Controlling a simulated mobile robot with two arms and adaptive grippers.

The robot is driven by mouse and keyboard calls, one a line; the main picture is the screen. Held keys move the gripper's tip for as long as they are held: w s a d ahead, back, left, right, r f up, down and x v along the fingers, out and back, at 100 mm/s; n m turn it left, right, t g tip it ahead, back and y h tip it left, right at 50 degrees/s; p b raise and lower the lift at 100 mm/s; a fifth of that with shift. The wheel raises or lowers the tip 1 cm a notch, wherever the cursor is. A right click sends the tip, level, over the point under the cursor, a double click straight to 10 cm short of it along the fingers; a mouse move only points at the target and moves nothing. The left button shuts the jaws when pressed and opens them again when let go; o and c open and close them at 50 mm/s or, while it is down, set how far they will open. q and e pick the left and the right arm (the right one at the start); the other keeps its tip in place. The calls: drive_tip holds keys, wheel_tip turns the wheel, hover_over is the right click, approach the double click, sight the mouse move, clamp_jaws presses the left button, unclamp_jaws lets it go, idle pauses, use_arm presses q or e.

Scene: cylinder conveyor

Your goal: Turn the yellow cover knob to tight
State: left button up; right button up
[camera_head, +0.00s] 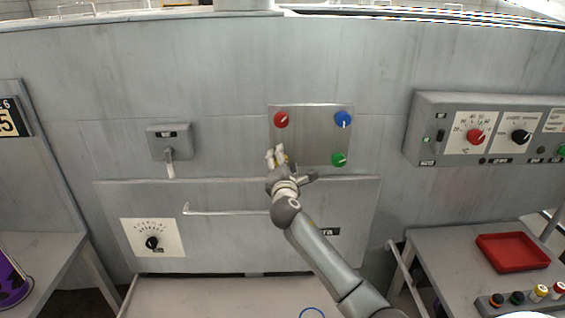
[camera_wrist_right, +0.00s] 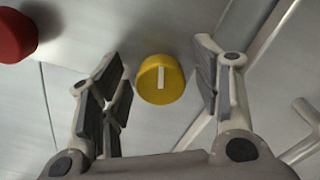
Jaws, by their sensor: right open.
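The yellow cover knob (camera_wrist_right: 161,88) shows in the right wrist view as a round yellow knob with a white line mark, on a metal panel. The line looks upright in that view. My right gripper (camera_wrist_right: 159,74) is open, with one finger on each side of the knob and gaps between. In the head view, my right gripper (camera_head: 277,156) is in front of the panel's lower left corner and mostly hides the yellow knob. My left gripper is not in view.
The panel (camera_head: 311,135) also bears a red knob (camera_head: 281,119), a blue knob (camera_head: 343,119) and a green knob (camera_head: 339,159). The red knob shows in the wrist view (camera_wrist_right: 14,36). A long handle (camera_head: 235,212) sits below. A red tray (camera_head: 512,252) rests at right.

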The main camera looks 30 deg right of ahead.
drive_tip(key=shift+c, duration=0.3)
drive_tip(key=c, duration=1)
drive_tip(key=shift+f+m, duration=0.1)
drive_tip(key=shift+m, duration=0.2)
drive_tip(key=m+b, duration=0.2)
drive_tip(key=m, duration=0.2)
drive_tip(key=shift+f+m+b, duration=0.15)
drive_tip(key=shift+m+b, duration=0.15)
drive_tip(key=m+b, duration=0.2)
drive_tip(key=m, duration=0.3)
drive_tip(key=shift+f, duration=0.1)
drive_tip(key=m+b, duration=0.2)
drive_tip(key=m, duration=0.3)
drive_tip(key=shift+a+m, duration=0.1)
drive_tip(key=shift+m, duration=0.3)
drive_tip(key=shift+m+b, duration=0.5)
drive_tip(key=shift+m, duration=1.8)
drive_tip(key=shift+f, duration=0.1)
